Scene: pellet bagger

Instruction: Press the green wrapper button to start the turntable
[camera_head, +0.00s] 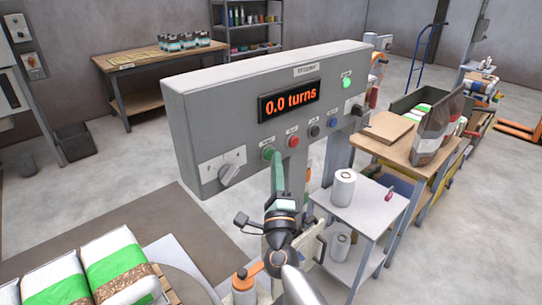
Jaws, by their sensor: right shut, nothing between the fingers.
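The grey wrapper control panel (235,95) stands in the middle of the view. Its display (289,101) reads 0.0 turns. The green button (268,152) is at the lower left of the button row, right of a grey rotary switch (230,174). My right gripper (275,158) is shut and empty, pointing up with its fingertips at or just below the green button. I cannot tell whether they touch it. The turntable (190,286) shows only in part at the bottom left, with green and white pellet bags (115,262) above it. My left gripper is out of view.
A green lamp (347,83) is lit. A small white table (365,205) with rolls stands right, beside a wooden bench (395,150).

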